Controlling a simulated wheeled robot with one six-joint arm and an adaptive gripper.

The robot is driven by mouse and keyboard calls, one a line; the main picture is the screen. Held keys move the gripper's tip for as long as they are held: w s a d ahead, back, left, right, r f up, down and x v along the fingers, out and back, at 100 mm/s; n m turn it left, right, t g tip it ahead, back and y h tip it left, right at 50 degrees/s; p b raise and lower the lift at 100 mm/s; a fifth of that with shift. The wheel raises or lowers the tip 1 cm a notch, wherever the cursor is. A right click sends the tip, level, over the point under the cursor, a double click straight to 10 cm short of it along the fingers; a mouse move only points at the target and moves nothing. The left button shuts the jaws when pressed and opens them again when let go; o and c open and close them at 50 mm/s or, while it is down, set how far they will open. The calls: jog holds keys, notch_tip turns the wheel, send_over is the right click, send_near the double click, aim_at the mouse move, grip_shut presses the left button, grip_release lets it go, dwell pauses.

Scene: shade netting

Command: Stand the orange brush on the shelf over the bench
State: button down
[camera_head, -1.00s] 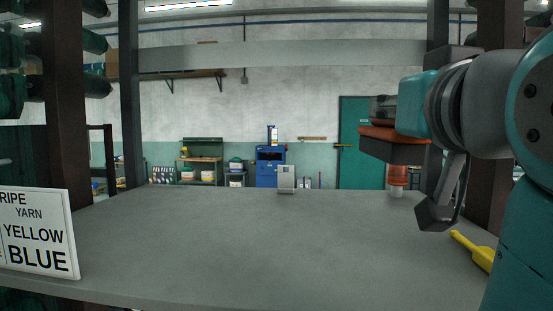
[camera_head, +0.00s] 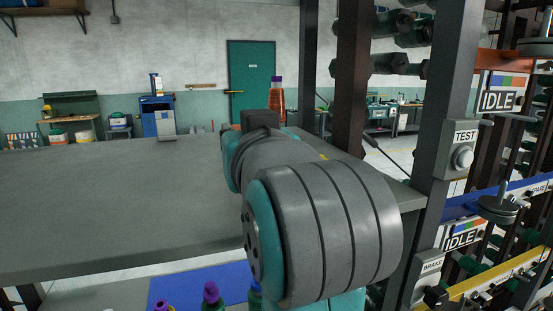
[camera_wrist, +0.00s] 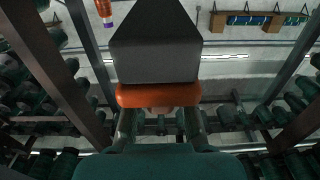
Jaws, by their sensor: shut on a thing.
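The orange brush (camera_wrist: 158,96) shows in the wrist view as an orange body with a dark grey block (camera_wrist: 155,52) on its far side. My gripper (camera_wrist: 158,113) is shut on the orange body, with a finger at each side. In the head view my arm hides the gripper and most or all of the brush. A wide grey board (camera_head: 110,205), like a shelf, lies left of my arm at about its height. Below its front edge is a lower surface with a blue mat (camera_head: 185,284). I cannot tell the brush's height above the board.
An orange bottle-like thing with a purple top (camera_head: 277,98) stands beyond my wrist. Purple-capped things (camera_head: 210,292) stand at the lower front. A dark post (camera_head: 445,110) and a rack with IDLE signs (camera_head: 497,100) bound the right. The board's left part is clear.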

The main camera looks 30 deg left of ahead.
jog(key=shift+f, duration=1.9)
jog(key=shift+f, duration=0.15)
jog(key=c, duration=1)
grip_release()
